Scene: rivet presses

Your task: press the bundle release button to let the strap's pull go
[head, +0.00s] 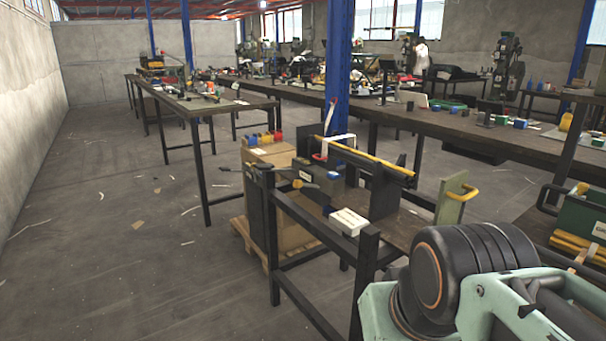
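A long bundle (372,161), dark with a yellow length along it, lies across dark upright supports on the near workbench (417,229). A white strap (338,142) passes around the bundle near its left end. A small red part (319,157) shows beside the strap and a small blue part (333,175) below it. I cannot tell which part, if any, is the release button, nor how tight the strap is. My arm fills the lower right corner, to the right of the bench front. My gripper is not in view.
A white box (349,221) lies at the bench's front edge. A plate with a yellow handle (452,199) stands at the bench's right. A cardboard box (276,215) on a pallet stands behind left. A blue column (338,75) rises behind the bundle. The left floor is mostly clear.

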